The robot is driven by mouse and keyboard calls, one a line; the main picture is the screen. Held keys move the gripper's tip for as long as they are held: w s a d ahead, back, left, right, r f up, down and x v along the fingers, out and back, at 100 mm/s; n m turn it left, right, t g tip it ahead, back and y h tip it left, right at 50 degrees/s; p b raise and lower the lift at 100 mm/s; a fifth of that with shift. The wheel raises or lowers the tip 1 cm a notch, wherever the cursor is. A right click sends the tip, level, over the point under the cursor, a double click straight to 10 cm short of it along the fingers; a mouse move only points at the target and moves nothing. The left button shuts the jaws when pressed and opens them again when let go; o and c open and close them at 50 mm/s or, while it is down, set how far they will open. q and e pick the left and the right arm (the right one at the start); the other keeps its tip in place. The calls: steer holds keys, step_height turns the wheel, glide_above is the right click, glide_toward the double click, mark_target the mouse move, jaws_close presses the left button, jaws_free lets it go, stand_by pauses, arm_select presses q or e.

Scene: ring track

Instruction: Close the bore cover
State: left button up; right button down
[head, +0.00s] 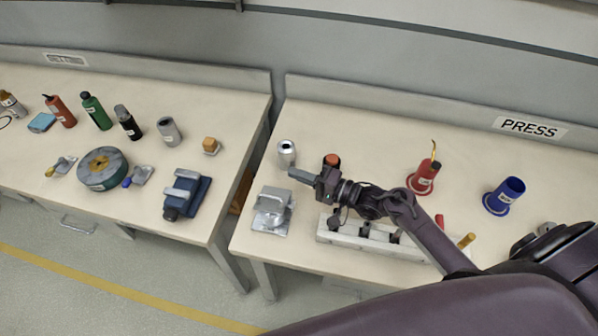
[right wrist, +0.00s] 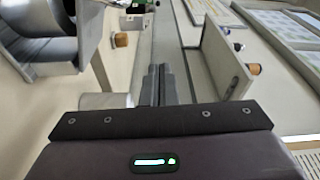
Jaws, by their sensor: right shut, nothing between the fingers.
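A silver metal fixture (head: 272,208) stands at the left front of the right-hand bench; it seems to be the part with the bore cover. Its upper piece looks raised over its base, but it is too small to tell the cover's exact position. A large curved silver part (right wrist: 42,45) fills the upper left of the right wrist view, probably this fixture. My right gripper (head: 298,175) is shut and empty, pointing left, just above and right of the fixture. Its fingers also show in the right wrist view (right wrist: 158,86). My left gripper is not in view.
A silver can (head: 286,153) stands just behind the right gripper, and a dark orange-topped item (head: 331,161) is close by. A pale rack (head: 370,237) lies under my right arm. Red (head: 424,178) and blue (head: 504,197) holders stand further right. A gap separates the benches.

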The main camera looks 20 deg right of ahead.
stand_by(0.4)
steer(key=p+v, duration=0.2)
steer(key=v, duration=0.5)
steer(key=shift+s+d+p, duration=0.3)
steer(key=shift+s+p, duration=0.05)
